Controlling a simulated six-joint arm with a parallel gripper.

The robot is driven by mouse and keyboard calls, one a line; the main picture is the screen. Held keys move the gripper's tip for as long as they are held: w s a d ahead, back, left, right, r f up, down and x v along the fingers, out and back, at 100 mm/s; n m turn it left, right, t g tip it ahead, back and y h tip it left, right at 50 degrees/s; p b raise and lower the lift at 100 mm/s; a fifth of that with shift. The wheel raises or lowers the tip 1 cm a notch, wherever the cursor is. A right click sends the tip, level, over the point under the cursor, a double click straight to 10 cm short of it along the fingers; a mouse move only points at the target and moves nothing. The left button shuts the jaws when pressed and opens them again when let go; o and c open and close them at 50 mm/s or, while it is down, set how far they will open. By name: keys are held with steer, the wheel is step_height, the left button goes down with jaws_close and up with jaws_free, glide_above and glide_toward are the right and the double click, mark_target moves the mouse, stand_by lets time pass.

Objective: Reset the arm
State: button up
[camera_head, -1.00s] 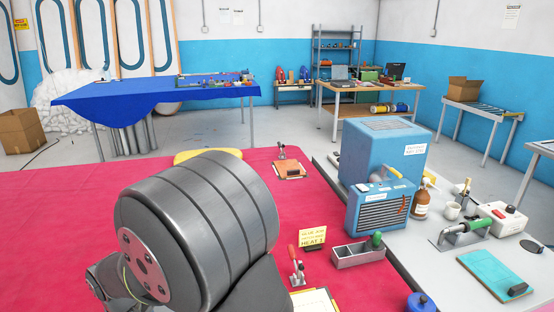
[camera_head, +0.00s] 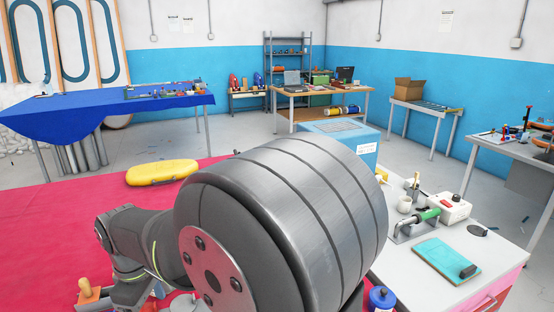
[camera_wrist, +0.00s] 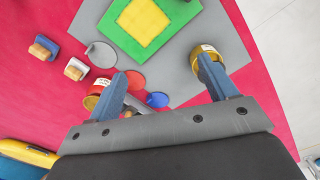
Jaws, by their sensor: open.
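My gripper (camera_wrist: 164,78) shows in the wrist view with its two blue fingers spread wide and nothing held between them. It hangs over a grey mat (camera_wrist: 228,38) that lies on the red table cover. The left finger overlaps a red and yellow roll (camera_wrist: 90,102). The right finger overlaps a yellow ring-shaped roll (camera_wrist: 204,49). I cannot tell whether either finger touches a roll. In the head view my large grey arm joint fills the lower middle and hides much of the table; the gripper is not seen there.
A green and yellow square (camera_wrist: 140,26) and grey, red and blue discs lie on the mat. Wooden-handled blocks (camera_wrist: 43,47) sit to the left. A yellow case (camera_head: 162,172) lies on the red table (camera_head: 60,215). A blue machine (camera_head: 365,148) stands behind my arm.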

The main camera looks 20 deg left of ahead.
steer(key=w+d+f+m, duration=0.1)
steer(key=w+d+m, duration=0.3)
steer(key=w, duration=0.9)
steer(key=w+d+f+m, duration=0.1)
steer(key=w+d+m, duration=0.5)
steer(key=w+d, duration=0.5)
steer(key=w+d+f+m, duration=0.2)
steer(key=w+d+m, duration=0.5)
steer(key=w+d, duration=0.5)
steer(key=shift+w+f, duration=0.25)
steer(key=shift+w, duration=0.4)
